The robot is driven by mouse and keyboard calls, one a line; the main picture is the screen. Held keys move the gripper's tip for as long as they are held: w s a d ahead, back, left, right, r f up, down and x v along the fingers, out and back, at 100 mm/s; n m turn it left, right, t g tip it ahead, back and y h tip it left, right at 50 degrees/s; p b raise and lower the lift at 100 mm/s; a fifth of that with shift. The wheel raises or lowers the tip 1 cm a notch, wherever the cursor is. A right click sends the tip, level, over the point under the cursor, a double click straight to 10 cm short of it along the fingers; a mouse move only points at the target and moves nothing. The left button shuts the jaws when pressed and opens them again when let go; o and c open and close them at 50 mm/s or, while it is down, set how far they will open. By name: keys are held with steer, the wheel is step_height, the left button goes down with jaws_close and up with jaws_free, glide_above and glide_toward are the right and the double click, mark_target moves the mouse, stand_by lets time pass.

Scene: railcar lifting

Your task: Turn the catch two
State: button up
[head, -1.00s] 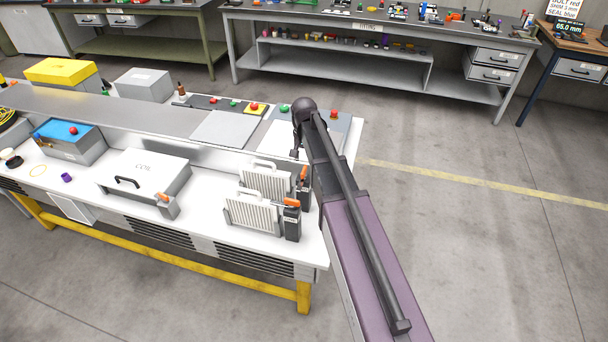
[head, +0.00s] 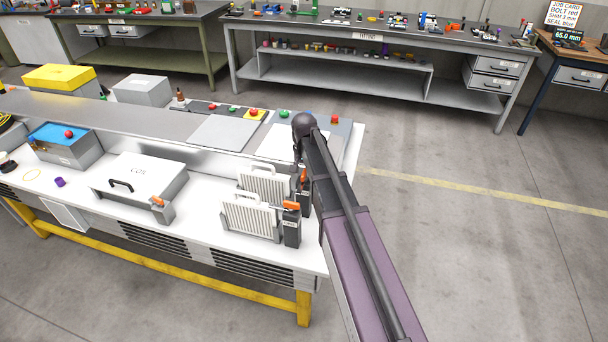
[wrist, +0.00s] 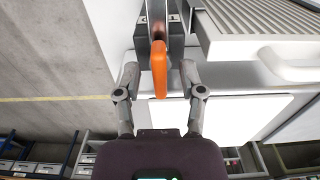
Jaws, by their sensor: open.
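In the head view, two ribbed white panels with handles stand on the bench, each beside a dark post with an orange catch. The front catch (head: 291,205) lies across its post. The rear catch (head: 304,174) is partly hidden by my arm. In the wrist view, an orange catch (wrist: 160,72) points lengthwise toward my palm from a grey post (wrist: 176,42). My gripper (wrist: 159,76) is open, one finger on each side of this catch, with gaps visible on both sides. In the head view my gripper is mostly hidden. I cannot read any catch number.
A white lidded box (head: 140,180) with a black handle and another orange catch (head: 157,201) stands left of the panels. The ribbed panel (wrist: 255,22) and its handle (wrist: 288,68) are close on the right in the wrist view. Open floor (head: 440,240) lies right of the bench.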

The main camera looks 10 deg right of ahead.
steer(key=shift+c, duration=0.2)
jaws_close()
